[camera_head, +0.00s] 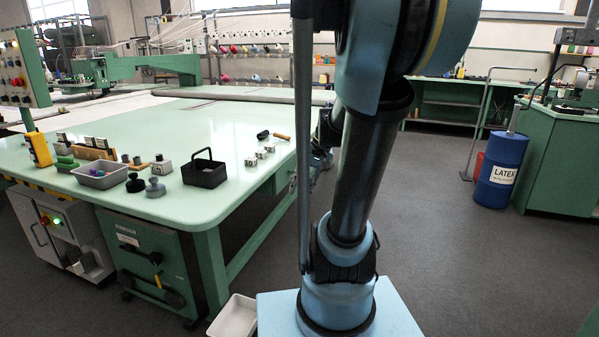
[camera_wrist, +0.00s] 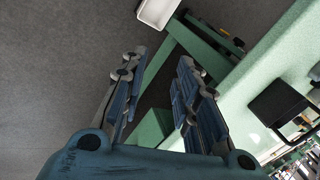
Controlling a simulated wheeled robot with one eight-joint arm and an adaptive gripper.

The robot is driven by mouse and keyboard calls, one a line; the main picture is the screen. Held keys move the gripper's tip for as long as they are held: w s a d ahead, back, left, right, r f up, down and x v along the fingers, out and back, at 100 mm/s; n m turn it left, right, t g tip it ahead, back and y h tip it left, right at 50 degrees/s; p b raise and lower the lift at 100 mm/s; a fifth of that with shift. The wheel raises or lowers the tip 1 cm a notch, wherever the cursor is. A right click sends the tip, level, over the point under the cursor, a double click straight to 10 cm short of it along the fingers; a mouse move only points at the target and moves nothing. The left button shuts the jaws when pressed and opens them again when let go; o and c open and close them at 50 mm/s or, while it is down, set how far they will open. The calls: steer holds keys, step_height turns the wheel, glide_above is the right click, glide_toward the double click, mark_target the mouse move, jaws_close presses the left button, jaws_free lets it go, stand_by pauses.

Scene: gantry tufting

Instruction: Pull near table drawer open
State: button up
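The pale green table (camera_head: 215,120) fills the left of the head view. A small green drawer front (camera_head: 284,179) sits under its right edge, with a small fitting on its face; I see no clear gap around it. My gripper (camera_head: 328,130) is partly hidden behind my arm, beside that edge. In the wrist view my gripper (camera_wrist: 158,75) is open, its two fingers wide apart and nothing held between them. A green box-like part (camera_wrist: 152,128), perhaps the drawer, shows low between the fingers. I cannot tell whether they touch it.
A black basket (camera_head: 204,174), a grey tray (camera_head: 103,179) and small tools stand on the table. A green cabinet (camera_head: 150,250) is under its front. A white bin (camera_head: 236,317) lies on the floor. A blue latex drum (camera_head: 502,170) stands right; the floor between is clear.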

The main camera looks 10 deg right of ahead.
steer(key=w+d+m+t+y, duration=0.1)
steer(key=w+d+y, duration=0.2)
steer(key=w, duration=0.7)
steer(key=w+d+m+t+y, duration=0.1)
steer(key=w+d+y, duration=0.15)
steer(key=w, duration=0.75)
steer(key=w+d+f+m+t+y, duration=0.1)
steer(key=w+d+f+t+y, duration=0.1)
steer(key=w+d+f, duration=0.35)
steer(key=w+d+f+m+t+y, duration=0.1)
steer(key=w+d+f+t+y, duration=0.15)
steer(key=w+d, duration=0.6)
steer(key=shift+g+h, duration=0.3)
steer(key=shift+g, duration=0.05)
steer(key=x, duration=0.9)
steer(key=f+x, duration=0.1)
steer(key=x, duration=0.4)
steer(key=shift+s+a+f, duration=0.15)
steer(key=shift+s+a, duration=0.05)
steer(key=shift+a, duration=0.15)
jaws_close()
